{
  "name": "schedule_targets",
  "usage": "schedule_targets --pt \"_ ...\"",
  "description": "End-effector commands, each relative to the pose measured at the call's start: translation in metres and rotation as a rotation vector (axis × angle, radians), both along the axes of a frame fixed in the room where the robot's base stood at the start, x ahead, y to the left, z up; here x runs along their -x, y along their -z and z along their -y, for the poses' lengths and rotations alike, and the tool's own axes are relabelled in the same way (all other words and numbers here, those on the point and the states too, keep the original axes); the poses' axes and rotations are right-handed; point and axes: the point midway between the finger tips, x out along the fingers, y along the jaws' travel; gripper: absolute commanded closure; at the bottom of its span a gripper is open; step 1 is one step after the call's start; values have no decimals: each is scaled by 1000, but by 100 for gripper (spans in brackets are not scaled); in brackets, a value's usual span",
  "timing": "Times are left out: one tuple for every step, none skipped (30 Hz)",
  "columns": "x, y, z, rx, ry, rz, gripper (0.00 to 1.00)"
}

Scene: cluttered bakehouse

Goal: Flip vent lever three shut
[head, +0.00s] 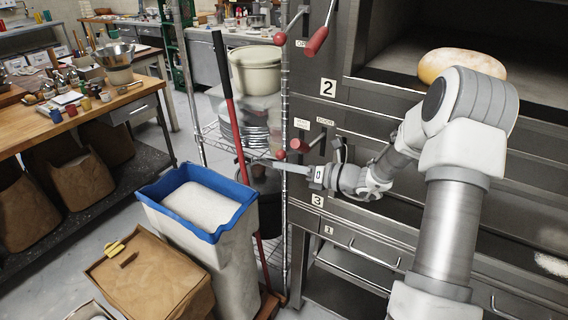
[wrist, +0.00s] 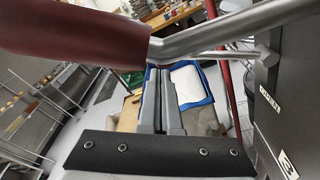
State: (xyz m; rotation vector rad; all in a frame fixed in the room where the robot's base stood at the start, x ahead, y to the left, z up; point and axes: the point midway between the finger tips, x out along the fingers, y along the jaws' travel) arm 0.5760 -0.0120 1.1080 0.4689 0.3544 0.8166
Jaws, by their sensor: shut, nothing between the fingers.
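By the number 3 plate (head: 318,200) on the oven front, a lever with a red cylindrical grip (head: 304,144) and one with a red ball end (head: 281,155) stick out to the left. I cannot read which one is the vent lever. My gripper (head: 277,165) is shut and empty, pointing left just below these red ends; contact is unclear. In the wrist view, a large dark red grip (wrist: 75,32) and its metal rod (wrist: 225,34) cross above my shut fingers (wrist: 163,75). The number 3 plate also shows at right (wrist: 287,162).
Similar red-ended levers (head: 316,41) stand above by the number 2 plate (head: 328,87). A blue-rimmed bin (head: 150,196) with white contents and a red-handled pole (head: 228,90) stand left of the oven. A wire rack (head: 215,135) is behind. Bread (head: 460,62) lies in the upper oven.

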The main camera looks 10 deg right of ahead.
Motion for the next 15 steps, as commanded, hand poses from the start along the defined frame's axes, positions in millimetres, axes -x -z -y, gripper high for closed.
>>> schedule_targets --pt "0 -4 0 0 0 0 100" --pt "-1 -5 1 1 1 1 100" --pt "-1 -6 1 1 1 1 100" --pt "-1 -6 1 2 1 1 100" --pt "-1 -6 1 2 1 1 100" --pt "-1 -7 1 2 1 1 100" --pt "-1 -7 2 2 1 1 100" --pt "-2 -7 2 2 0 2 100" --pt "-2 -7 2 2 0 2 100" --pt "-2 -7 2 2 0 2 100" --pt "-2 -7 2 2 0 2 100" --pt "-2 -7 2 2 0 2 100" --pt "-2 -7 2 2 1 3 100" --pt "-2 -7 2 2 1 3 100" --pt "-2 -7 2 2 1 3 100"
